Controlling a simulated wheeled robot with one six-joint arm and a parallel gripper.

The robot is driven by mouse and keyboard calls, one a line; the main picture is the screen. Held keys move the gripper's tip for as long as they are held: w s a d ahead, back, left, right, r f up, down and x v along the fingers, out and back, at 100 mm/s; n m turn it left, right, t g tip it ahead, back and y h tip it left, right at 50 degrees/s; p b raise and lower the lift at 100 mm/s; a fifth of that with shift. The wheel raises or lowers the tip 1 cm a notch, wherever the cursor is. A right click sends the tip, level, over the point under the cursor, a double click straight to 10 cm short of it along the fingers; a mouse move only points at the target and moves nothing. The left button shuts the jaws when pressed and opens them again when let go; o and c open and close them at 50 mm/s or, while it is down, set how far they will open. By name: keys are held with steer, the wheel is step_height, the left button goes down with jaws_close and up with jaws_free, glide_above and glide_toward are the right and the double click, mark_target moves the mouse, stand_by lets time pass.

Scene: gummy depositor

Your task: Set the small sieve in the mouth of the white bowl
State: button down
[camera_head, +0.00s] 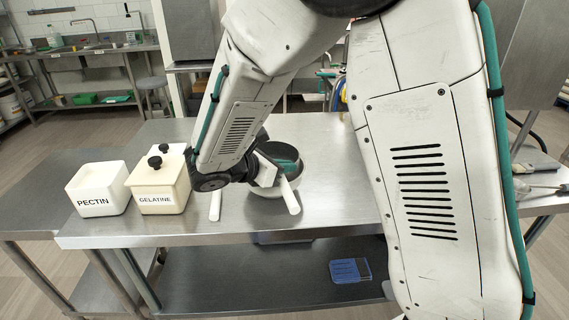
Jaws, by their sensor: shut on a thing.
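A round, dark grey vessel with a teal inside, which looks like the small sieve (289,149), shows just past my wrist at the table's middle. A pale curved rim below it looks like the white bowl (270,210), mostly hidden.
A white box marked PECTIN (97,203) and a cream box marked GELATINE (157,199) with a dark knob stand to the left on the steel table (335,215). A blue item (350,271) lies on the lower shelf. My arm hides the table's right part.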

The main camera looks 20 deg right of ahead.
steer(key=c, duration=1.5)
jaws_free()
steer(key=v, duration=0.8)
steer(key=shift+d, duration=0.1)
steer(key=shift+r, duration=0.1)
